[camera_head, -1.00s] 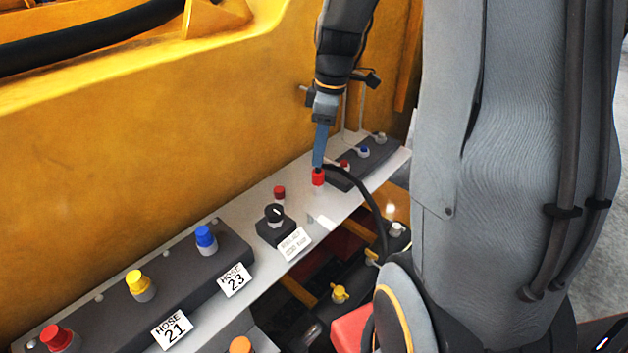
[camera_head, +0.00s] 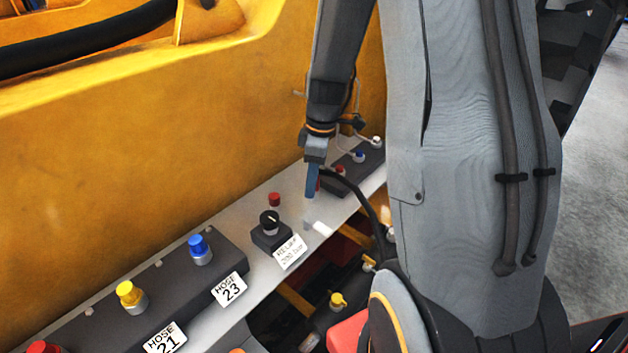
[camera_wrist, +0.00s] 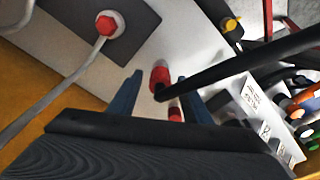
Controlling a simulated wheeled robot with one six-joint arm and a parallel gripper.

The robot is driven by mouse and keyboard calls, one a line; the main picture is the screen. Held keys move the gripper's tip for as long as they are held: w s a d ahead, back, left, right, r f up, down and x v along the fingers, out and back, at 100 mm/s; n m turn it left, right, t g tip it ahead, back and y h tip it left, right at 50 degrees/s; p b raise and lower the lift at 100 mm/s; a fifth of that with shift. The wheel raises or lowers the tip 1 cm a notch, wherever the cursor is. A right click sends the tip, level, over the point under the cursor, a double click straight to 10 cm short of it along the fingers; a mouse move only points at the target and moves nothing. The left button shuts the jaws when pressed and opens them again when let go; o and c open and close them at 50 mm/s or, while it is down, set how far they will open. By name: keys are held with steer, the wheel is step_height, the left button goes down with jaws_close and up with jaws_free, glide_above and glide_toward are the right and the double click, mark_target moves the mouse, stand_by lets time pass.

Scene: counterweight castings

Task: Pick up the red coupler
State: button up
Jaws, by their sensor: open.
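The red coupler (camera_wrist: 160,76) shows in the wrist view with a black hose running from it to the right. It lies between the tips of my gripper's (camera_wrist: 159,80) two blue fingers, which stand apart on either side of it. I cannot tell whether either finger touches it. In the head view my gripper (camera_head: 311,190) points down over the pale shelf, and its finger hides nearly all of the coupler; only a thin strip of red (camera_head: 318,184) shows beside it.
A red cap (camera_head: 275,199) and a black knob (camera_head: 269,222) stand left of my gripper. A dark block (camera_head: 357,163) with coloured fittings lies behind it. A yellow wall (camera_head: 150,170) rises along the shelf. The black hose (camera_head: 357,186) curves down to the right.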

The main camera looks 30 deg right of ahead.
steer(key=shift+a+f, duration=0.1)
steer(key=shift+f, duration=0.6)
jaws_close()
step_height(320, 180, up, 10)
steer(key=shift+w+r+b, duration=0.1)
steer(key=shift+b, duration=0.95)
